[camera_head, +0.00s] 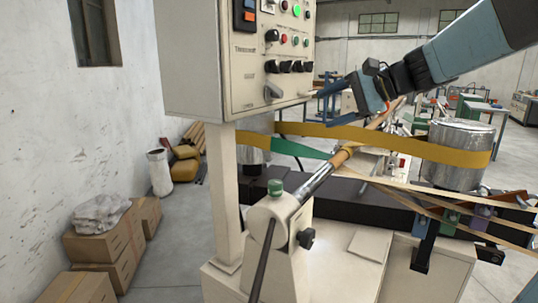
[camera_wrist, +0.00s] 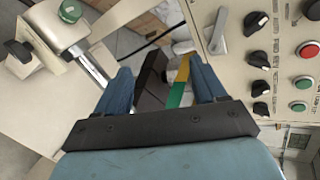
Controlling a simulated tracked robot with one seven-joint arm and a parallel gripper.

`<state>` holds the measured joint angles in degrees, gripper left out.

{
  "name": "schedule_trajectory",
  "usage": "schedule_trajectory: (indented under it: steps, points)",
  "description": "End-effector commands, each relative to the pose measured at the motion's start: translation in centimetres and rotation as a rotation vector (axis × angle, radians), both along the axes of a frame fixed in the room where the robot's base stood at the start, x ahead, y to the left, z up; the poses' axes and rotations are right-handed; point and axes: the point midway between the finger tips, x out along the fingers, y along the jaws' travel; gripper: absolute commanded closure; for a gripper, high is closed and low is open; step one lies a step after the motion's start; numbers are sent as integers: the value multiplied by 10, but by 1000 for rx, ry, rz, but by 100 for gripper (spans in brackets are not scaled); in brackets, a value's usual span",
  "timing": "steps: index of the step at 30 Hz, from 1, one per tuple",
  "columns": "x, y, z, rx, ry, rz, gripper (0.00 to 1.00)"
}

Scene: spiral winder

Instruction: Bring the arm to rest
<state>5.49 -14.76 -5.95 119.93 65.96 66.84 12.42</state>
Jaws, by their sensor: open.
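My gripper (camera_head: 326,104) has blue fingers and hangs at the right of the control cabinet (camera_head: 190,60), near the cabinet's lower right corner and above the yellow belt (camera_head: 375,137). In the wrist view my gripper (camera_wrist: 158,70) is open, with nothing between its fingers. The green part of the belt (camera_wrist: 175,95) shows beyond the gap, apart from the fingers. My arm reaches in from the upper right. The winding mandrel (camera_head: 318,178) slants below the gripper, with tan material around it.
The cabinet's knobs and buttons (camera_wrist: 262,87) lie close on the right in the wrist view. A metal drum (camera_head: 455,150) carries the belt at right. Cardboard boxes (camera_head: 105,245) stand by the left wall. The floor between boxes and machine is clear.

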Motion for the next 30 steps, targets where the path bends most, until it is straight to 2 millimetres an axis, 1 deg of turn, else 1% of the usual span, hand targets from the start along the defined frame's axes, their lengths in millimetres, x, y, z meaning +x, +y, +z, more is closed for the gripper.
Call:
schedule_trajectory:
  steps: [1,3,8,9,12,15,18,21,25,30]
  points:
    - [-20,3,-12,-84,-14,27,30]
    - [-45,2,-30,-207,-32,65,30]
    - [-98,-8,-71,-490,-86,157,30]
    - [-110,-13,-80,-561,-103,180,30]
    - [-138,-26,-102,-739,-146,243,30]
    - [-163,-42,-121,-914,-194,307,30]
    - [-182,-57,-134,-1068,-239,365,30]
    - [-194,-69,-143,-1183,-274,409,30]
    - [-202,-78,-149,-1269,-299,443,30]
    - [-204,-81,-151,-1295,-306,454,30]
